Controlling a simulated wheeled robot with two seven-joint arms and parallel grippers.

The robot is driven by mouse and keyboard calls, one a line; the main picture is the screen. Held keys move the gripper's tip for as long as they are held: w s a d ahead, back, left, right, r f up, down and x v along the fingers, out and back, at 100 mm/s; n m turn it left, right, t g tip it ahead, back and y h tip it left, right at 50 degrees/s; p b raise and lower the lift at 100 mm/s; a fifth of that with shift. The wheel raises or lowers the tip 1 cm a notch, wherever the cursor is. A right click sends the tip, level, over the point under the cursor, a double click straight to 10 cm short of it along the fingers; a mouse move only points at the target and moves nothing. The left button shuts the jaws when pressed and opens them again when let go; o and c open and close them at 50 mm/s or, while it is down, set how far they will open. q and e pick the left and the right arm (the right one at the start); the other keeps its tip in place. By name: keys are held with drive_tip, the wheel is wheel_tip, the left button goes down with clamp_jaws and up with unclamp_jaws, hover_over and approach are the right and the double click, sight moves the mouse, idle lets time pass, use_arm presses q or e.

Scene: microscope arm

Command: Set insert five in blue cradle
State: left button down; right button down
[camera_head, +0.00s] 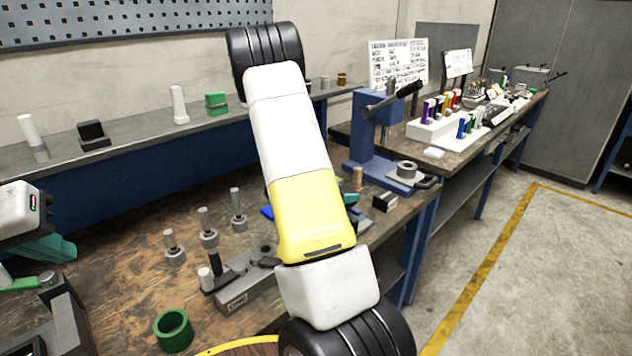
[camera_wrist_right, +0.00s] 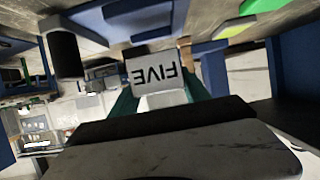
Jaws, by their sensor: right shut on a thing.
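In the right wrist view, insert five (camera_wrist_right: 155,72), a pale block marked FIVE, sits between the teal fingers of my right gripper (camera_wrist_right: 160,88). The gripper is shut on it, and the lettering appears upside down. In the head view my right arm covers the middle of the bench and hides most of this gripper and the insert. A small blue piece (camera_head: 267,212) shows beside the arm; I cannot tell whether it is the blue cradle. My left gripper (camera_head: 42,250), with teal fingers, is at the left edge, partly cut off; its opening is unclear.
On the bench are several grey posts (camera_head: 207,235), a grey block marked ONE (camera_head: 237,290), a green ring (camera_head: 174,330) and a black labelled block (camera_head: 385,202). A blue press (camera_head: 372,130) stands behind. Floor is clear at right.

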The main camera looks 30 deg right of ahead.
drive_tip(key=shift+f, duration=2.15)
drive_tip(key=shift+f, duration=0.1)
drive_tip(key=c, duration=0.5)
unclamp_jaws()
drive_tip(key=shift+f, duration=0.15)
